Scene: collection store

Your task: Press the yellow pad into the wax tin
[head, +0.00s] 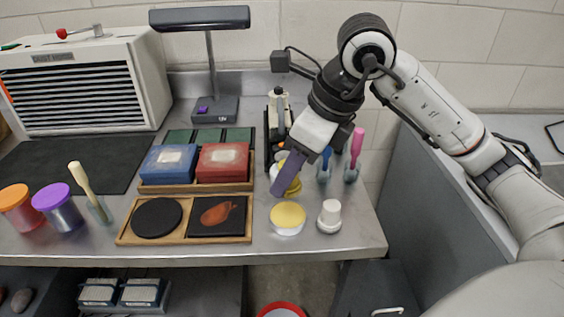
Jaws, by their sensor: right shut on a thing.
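My right gripper (286,186) is over the right part of the bench, pointing down, with a purple finger-like part at its end. It is shut on a yellow piece (294,186), probably the yellow pad, mostly hidden behind the purple part; a pale rim shows beside it. I cannot tell how far it is above the bench. A round pale tin with a yellow top (288,214), probably the wax tin, stands just in front of the gripper, apart from it in the picture. My left gripper is not in view.
A white knobbed piece (330,217) stands right of the tin. Blue- and pink-handled (357,142) tools stand in holders at right. The bench edge is close in front.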

